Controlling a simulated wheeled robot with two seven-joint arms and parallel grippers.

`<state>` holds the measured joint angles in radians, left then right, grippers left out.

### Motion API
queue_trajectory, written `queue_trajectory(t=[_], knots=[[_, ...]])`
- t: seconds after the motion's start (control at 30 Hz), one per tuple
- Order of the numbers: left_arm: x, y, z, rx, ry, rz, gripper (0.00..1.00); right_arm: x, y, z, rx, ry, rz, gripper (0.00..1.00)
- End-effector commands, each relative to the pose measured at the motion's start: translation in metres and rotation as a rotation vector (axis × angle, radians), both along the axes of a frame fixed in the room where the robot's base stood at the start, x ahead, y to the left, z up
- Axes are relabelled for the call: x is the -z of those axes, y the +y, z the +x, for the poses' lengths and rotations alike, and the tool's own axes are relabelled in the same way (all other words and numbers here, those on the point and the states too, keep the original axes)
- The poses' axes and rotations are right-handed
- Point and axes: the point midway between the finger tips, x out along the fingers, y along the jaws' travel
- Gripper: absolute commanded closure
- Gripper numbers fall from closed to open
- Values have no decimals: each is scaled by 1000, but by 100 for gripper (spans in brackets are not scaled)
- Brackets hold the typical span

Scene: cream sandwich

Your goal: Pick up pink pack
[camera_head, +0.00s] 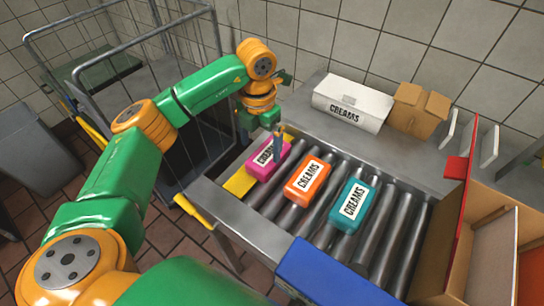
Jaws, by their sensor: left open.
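The pink pack (258,168) lies at the left end of the roller conveyor, with a white "CREAMS" label on top. My left gripper (279,141) points down at the pack's upper right part. Its blue-grey finger overlaps the pack in the picture. The gripper is open; I cannot tell whether its fingers touch the pack or stand around it. The right gripper is not in view.
An orange pack (300,194) and a teal pack (344,222) lie to the right on the rollers (391,238). A white box (338,99) and a cardboard box (420,109) stand behind. A blue box (330,275) is in front. A wire cage cart (200,110) stands left.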

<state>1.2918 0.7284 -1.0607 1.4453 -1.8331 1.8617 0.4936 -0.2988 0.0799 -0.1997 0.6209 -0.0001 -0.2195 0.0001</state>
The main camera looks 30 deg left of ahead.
Motion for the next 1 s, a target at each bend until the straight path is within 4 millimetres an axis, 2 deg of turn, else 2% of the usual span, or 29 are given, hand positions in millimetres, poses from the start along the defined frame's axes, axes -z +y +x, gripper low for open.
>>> queue_trajectory(t=[0.2,0.3,0.53,0.57,0.8,0.83,1.0], knots=[[34,-5,-5,5,7,-4,0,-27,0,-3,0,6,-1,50],[52,-5,-4,5,3,-6,0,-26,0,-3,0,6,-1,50],[59,-5,-3,8,-1,-7,0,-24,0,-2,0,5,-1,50],[59,-6,-3,8,-1,-7,3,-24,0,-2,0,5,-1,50],[58,-6,-3,8,-1,-8,68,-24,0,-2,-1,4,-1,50],[58,-6,-3,8,-1,-8,74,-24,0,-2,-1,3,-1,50],[58,-6,-3,8,-1,-8,74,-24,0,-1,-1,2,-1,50]])
